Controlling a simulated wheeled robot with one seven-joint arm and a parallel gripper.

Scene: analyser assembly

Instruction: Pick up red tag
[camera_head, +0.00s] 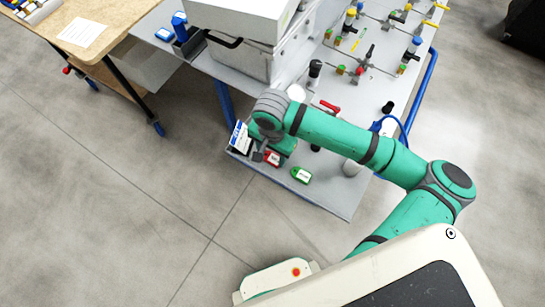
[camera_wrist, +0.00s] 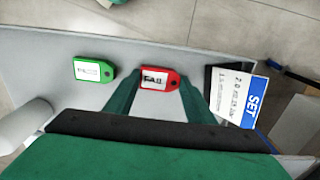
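The red tag (camera_head: 272,158), with a white label, lies on the grey bench shelf near its front edge. In the wrist view the red tag (camera_wrist: 168,82) shows between the two green fingers of my gripper (camera_wrist: 158,88). The fingers stand apart, with a gap on each side of the tag's label area; I cannot tell whether they touch its edges. In the head view my gripper (camera_head: 266,150) is low over the shelf, right at the tag, and partly hides it.
A green tag (camera_head: 301,175) lies to the right of the red one. A white and blue SET card (camera_head: 240,138) stands close on the left. The shelf's front edge is close.

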